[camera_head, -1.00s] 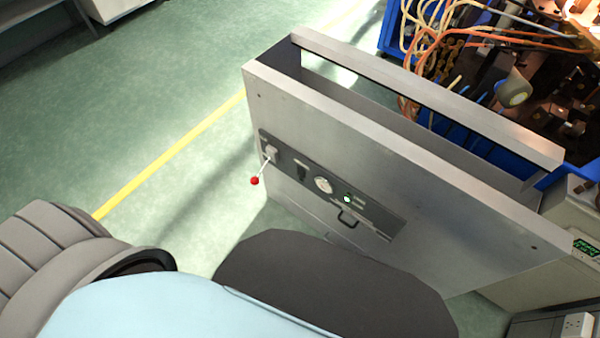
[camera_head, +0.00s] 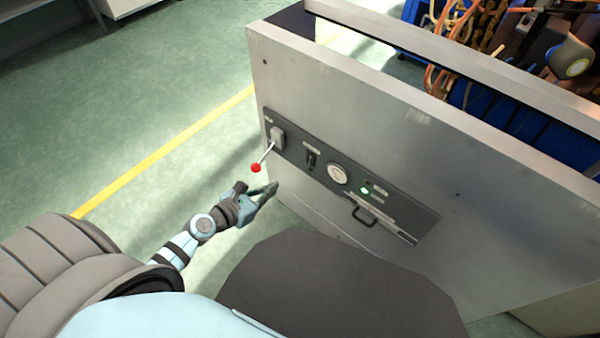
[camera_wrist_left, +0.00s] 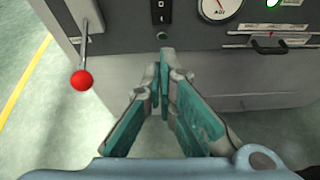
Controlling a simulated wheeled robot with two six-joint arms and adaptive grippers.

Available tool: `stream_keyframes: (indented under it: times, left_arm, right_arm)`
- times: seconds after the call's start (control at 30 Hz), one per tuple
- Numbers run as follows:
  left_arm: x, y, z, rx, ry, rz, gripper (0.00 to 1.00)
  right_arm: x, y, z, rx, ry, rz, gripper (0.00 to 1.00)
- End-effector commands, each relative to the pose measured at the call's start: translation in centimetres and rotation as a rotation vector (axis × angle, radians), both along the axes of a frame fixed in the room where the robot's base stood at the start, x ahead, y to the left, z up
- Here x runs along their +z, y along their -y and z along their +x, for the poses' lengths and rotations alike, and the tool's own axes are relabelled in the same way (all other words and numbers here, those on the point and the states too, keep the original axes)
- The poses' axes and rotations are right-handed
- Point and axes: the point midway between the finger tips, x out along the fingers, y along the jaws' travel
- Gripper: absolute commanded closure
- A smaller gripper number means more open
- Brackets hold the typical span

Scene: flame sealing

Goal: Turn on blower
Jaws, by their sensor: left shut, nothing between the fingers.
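The grey blower control cabinet (camera_head: 390,130) stands in front of me with a dark panel (camera_head: 405,212) on its face. At the panel's left end is a lever with a red ball knob (camera_head: 256,168). To its right are a black rocker switch (camera_head: 311,157), a round gauge (camera_head: 338,174) and a lit green light (camera_head: 365,191). My left gripper (camera_head: 268,192) is shut and empty, just below the red knob and apart from it. In the left wrist view the fingertips (camera_wrist_left: 164,55) meet below the black switch (camera_wrist_left: 160,12), with the red knob (camera_wrist_left: 82,80) to their left. My right gripper is not in view.
A blue crate (camera_head: 490,110) with hoses and machinery stands behind the cabinet at the right. A small black handle (camera_head: 363,215) sticks out from the panel. The green floor to the left, with a yellow line (camera_head: 165,155), is clear.

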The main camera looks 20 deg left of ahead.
Motion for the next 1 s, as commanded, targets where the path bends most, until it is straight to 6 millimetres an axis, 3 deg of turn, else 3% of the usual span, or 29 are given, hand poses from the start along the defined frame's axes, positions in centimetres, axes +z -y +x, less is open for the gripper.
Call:
stream_keyframes:
  times: [0.37, 0.53, 0.67, 1.0]
  left_arm:
    - [-0.1, 0.0, 0.0, 0.02, -0.013, -0.041, 1.0]
    - [-0.8, 0.3, 1.3, 0.022, -0.011, -0.041, 1.0]
    - [-2.0, 0.9, 3.4, 0.02, -0.011, -0.04, 1.0]
    - [-4.7, 2.7, 9.9, 0.019, -0.012, -0.04, 1.0]
  right_arm:
    - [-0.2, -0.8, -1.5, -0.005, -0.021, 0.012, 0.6]
    - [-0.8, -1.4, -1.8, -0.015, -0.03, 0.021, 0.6]
    - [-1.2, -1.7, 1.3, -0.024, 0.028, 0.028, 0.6]
    - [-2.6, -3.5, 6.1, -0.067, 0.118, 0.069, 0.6]
